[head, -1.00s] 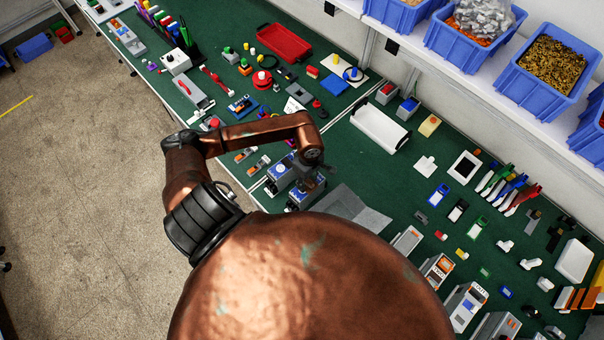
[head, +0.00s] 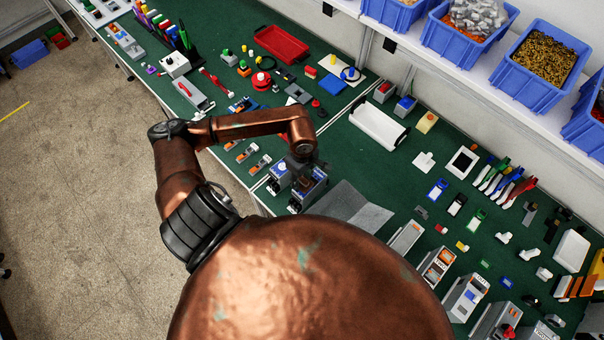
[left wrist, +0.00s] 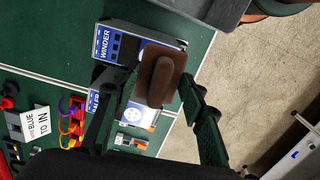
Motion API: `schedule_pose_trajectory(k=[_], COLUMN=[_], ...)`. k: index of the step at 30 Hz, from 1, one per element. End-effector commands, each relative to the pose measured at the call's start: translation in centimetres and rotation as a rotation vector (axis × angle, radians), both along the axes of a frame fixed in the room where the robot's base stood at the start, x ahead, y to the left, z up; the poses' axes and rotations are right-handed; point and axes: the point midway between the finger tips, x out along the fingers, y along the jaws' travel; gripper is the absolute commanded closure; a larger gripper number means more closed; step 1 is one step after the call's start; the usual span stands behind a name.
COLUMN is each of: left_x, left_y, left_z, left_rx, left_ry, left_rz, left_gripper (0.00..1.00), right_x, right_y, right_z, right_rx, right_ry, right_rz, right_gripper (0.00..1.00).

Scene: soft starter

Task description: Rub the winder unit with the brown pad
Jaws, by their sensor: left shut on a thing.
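The winder unit (left wrist: 118,45) is a grey box with a blue front panel marked WINDER, near the top of the left wrist view. In the head view it (head: 312,196) stands on the green bench top, partly covered by my left gripper (head: 308,172). The brown pad (left wrist: 160,72) has a raised grip and shows between the fingers of my left gripper (left wrist: 155,105). The gripper is shut on it. The pad lies over the winder unit's lower right part in the wrist view; I cannot tell whether they touch. My right gripper is not in view.
A similar blue-fronted unit (head: 279,178) stands close beside the winder unit. A grey angled sheet (head: 352,207) is to its right. Small orange and grey parts (head: 260,165) lie to the left. Several small parts crowd the bench beyond.

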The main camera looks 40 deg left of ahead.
Motion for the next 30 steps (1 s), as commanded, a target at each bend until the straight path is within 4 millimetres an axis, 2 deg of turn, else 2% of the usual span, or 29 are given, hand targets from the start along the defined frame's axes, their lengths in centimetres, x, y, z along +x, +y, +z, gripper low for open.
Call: schedule_pose_trajectory(k=[3,9,26,30], left_x=[0.1,0.1,0.1,0.5], left_y=[0.0,-0.1,-0.1,-0.5], left_z=[1.2,2.5,2.5,2.0], left_rx=[0.001,0.000,0.000,-0.002], left_ry=[-0.002,-0.001,0.000,-0.002], left_rz=[-0.001,-0.002,-0.004,-0.049], left_gripper=[0.84,0.84,0.84,0.84], right_x=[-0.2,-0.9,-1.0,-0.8], right_y=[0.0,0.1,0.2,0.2], right_z=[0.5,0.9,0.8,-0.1], right_rx=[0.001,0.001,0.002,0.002], right_ry=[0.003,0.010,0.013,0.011], right_rz=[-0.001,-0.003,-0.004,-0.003], right_gripper=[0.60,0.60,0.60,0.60])
